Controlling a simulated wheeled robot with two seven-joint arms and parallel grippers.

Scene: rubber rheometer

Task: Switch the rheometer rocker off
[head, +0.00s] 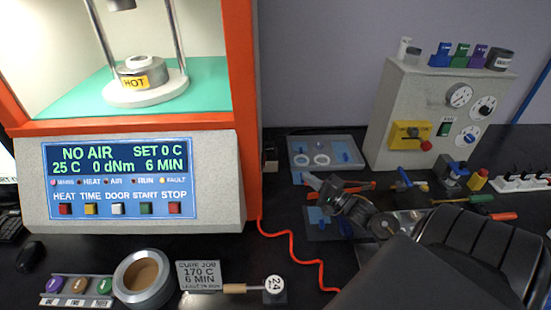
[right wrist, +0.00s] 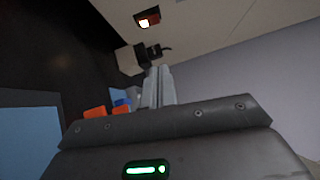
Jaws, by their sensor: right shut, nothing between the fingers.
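The rheometer (head: 140,180) stands at the left in the head view, with an orange frame, a lit display and a round part marked HOT inside. Its display reads NO AIR, 25 C and SET 0 C. In the right wrist view a small rocker (right wrist: 147,18), red-orange with a bright lit part, sits on a pale panel at the top. I cannot make out the rocker in the head view. My right gripper (head: 312,182) is right of the rheometer, shut and empty. Its closed fingers (right wrist: 158,85) point toward the pale panel, apart from the rocker. My left gripper is not in view.
A pale block with a black plug-like part (right wrist: 132,58) is close to the fingertips. A grey tray (head: 350,146) lies behind my right gripper. A grey control box (head: 400,100) stands at the back right. A red hose (head: 292,236) runs along the table.

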